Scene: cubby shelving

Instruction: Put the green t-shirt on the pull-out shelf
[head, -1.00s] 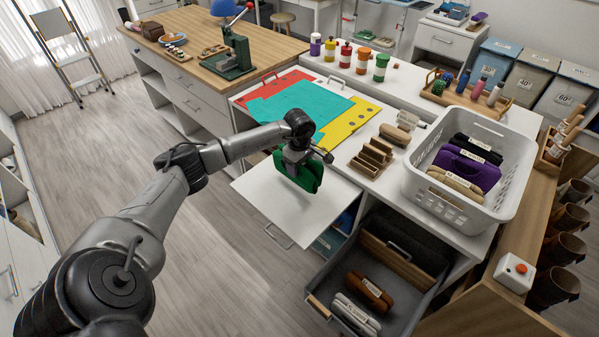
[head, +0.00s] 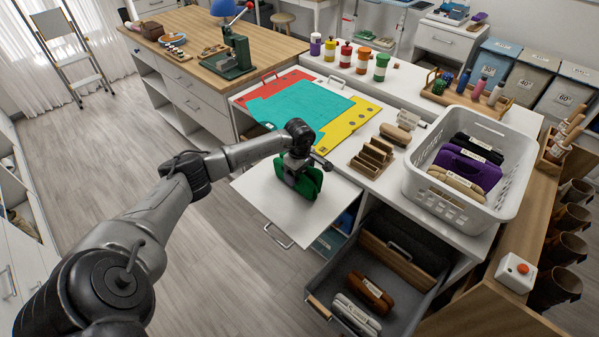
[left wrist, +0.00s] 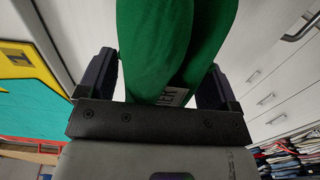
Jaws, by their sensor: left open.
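The green t-shirt (head: 310,184) is a folded bundle at the white pull-out shelf (head: 262,195), which sticks out from the counter. It appears to rest on the shelf board. My left gripper (head: 296,172) is over the shirt from above, with its fingers open on either side of it. In the left wrist view the shirt (left wrist: 172,45) fills the space between the two dark fingers, and part of a white label shows on it. The gripper hides part of the shirt in the head view. My right gripper is not in view.
A teal, red and yellow folding board (head: 300,108) lies on the counter behind the shelf. A wooden sorter (head: 372,155) and a white basket (head: 410,190) with folded clothes stand to the right. An open grey drawer (head: 325,285) holding folded clothes is at the lower right.

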